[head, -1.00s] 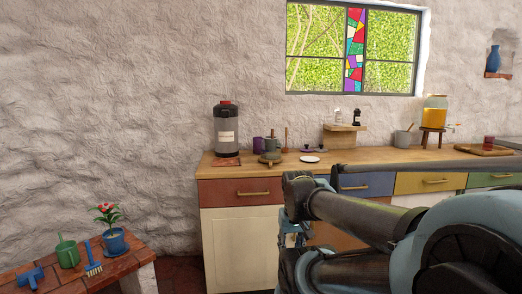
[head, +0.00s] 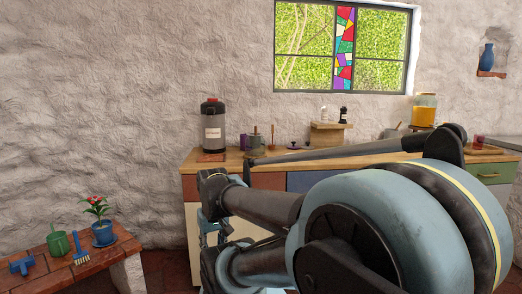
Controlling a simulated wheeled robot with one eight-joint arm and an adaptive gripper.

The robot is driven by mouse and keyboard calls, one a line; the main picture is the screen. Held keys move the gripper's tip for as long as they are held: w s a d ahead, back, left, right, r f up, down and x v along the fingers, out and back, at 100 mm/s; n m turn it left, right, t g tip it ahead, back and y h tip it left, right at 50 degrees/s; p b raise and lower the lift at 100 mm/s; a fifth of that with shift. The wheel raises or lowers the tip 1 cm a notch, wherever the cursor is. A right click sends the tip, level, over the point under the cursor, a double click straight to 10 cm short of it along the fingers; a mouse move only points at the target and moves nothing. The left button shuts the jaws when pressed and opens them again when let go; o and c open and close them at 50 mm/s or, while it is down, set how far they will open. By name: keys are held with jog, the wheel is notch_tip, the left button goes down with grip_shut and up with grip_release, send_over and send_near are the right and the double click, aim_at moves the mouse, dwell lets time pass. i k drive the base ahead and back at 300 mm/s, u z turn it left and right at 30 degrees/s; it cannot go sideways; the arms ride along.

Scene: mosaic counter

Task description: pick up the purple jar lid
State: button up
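A small purple thing that looks like the jar lid (head: 294,147) lies on the wooden counter (head: 228,161), below the window. It is small at this distance, and my dark arm link crosses just in front of that stretch of counter. My gripper (head: 211,232) seems to be at the lower left end of my arm, in front of the cabinets. It is below counter height in the picture and apart from the lid. Arm parts largely hide its fingers, so its opening is unclear.
A large dispenser (head: 213,128), a purple mug (head: 244,142) and a grey pot (head: 257,143) stand left of the lid. A small wooden shelf (head: 328,135) is behind. A low brick bench (head: 119,252) with a potted plant (head: 103,234) is at lower left.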

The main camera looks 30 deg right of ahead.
aim_at(291, 147)
jog(key=u, duration=2.15)
jog(key=k, duration=1.55)
jog(key=z, duration=2.9)
